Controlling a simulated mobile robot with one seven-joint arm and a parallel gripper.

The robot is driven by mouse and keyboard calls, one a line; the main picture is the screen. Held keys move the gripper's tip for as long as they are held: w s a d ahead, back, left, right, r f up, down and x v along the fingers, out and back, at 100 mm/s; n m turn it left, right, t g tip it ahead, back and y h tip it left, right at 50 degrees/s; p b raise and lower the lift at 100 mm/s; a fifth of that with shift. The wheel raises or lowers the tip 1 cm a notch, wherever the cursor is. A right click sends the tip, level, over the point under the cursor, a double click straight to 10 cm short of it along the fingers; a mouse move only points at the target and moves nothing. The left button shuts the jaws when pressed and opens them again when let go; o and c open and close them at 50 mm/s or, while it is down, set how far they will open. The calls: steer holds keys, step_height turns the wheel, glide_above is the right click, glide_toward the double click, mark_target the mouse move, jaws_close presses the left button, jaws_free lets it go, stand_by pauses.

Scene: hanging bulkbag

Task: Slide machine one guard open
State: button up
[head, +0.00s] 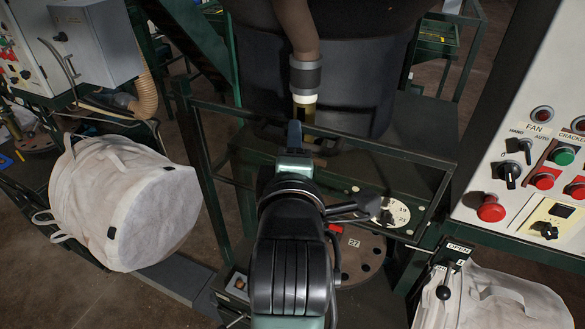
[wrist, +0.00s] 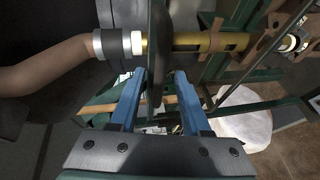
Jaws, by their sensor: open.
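The guard (head: 400,157) is a clear panel in a dark green frame, standing in front of a black drum-shaped machine (head: 345,85). A dark handle bar (head: 265,130) runs near its top edge, partly hidden by my gripper. My gripper (head: 294,130) is at this top edge, seen from behind. In the wrist view its two blue fingers (wrist: 158,78) are apart, with a dark upright bar (wrist: 157,50) between them, which looks like the guard's handle. I cannot tell whether either finger touches it.
A brown hose (head: 298,30) drops to a yellow tube just behind the guard. A white bag (head: 120,200) hangs at the left, another (head: 500,298) at lower right. A control panel (head: 535,140) with buttons stands at right. A round plate (head: 360,262) lies below the guard.

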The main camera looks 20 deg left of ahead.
steer(key=p+v, duration=0.9)
steer(key=v, duration=0.3)
stand_by(0.3)
stand_by(0.5)
steer(key=w+d+r+m+t+h+b, duration=0.1)
steer(key=w+d+r+m+t+b, duration=0.1)
steer(key=d+r+m+t+b, duration=0.45)
steer(key=w+d+r+m+t+h+b, duration=0.1)
steer(key=w+r+m+t+h+b, duration=0.15)
steer(key=r+m, duration=0.65)
steer(key=s+d+r+m+t+h+b, duration=0.1)
steer(key=s+r+m, duration=0.1)
steer(key=r, duration=0.3)
steer(key=s+d+r+m+t+h+b, duration=0.1)
steer(key=s+d+r+m+t+b, duration=0.1)
steer(key=r, duration=0.4)
steer(key=shift+s+d+m, duration=0.3)
steer(key=shift+s+m, duration=0.35)
steer(key=shift+m, duration=0.3)
